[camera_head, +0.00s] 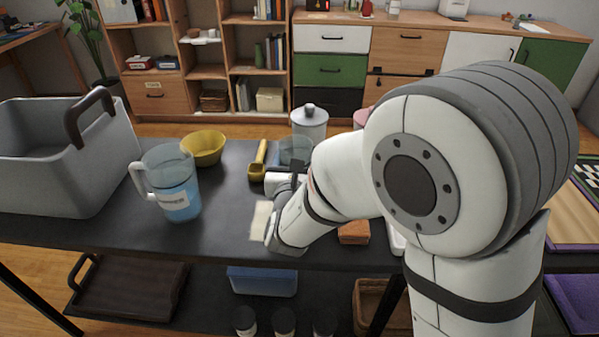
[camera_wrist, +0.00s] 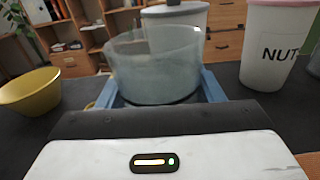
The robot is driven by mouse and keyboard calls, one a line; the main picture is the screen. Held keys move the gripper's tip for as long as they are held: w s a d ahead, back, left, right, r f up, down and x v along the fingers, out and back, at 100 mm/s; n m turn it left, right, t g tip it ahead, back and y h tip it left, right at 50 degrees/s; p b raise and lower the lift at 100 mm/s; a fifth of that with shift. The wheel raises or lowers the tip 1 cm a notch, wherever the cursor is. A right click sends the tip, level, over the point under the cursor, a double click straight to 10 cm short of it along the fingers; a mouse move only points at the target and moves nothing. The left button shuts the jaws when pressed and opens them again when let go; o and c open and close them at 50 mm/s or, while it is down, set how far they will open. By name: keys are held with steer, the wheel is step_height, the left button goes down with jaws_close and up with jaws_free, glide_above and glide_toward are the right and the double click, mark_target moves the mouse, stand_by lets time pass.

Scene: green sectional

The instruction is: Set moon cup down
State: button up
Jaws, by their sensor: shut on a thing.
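The moon cup, a clear bluish cup (camera_head: 296,149), is upright above or on the dark table (camera_head: 225,225), behind my gripper in the head view. In the wrist view the cup (camera_wrist: 155,65) fills the middle, between the blue fingers of my gripper (camera_wrist: 160,88). My gripper is shut on it. The cup's base is hidden by the gripper, so I cannot tell whether it touches the table. No moon mark shows on the visible side.
A yellow bowl (camera_head: 204,148), yellow scoop (camera_head: 258,163) and measuring jug (camera_head: 172,183) stand left of the cup. A white lidded canister (camera_head: 310,123) is behind it; a "NUT" canister (camera_wrist: 269,45) is at right. A grey bin (camera_head: 50,160) stands far left.

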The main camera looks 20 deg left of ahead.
steer(key=shift+f+b, duration=0.35)
steer(key=shift+f, duration=1.15)
steer(key=shift+f, duration=0.15)
steer(key=shift+f, duration=0.1)
steer(key=o, duration=1)
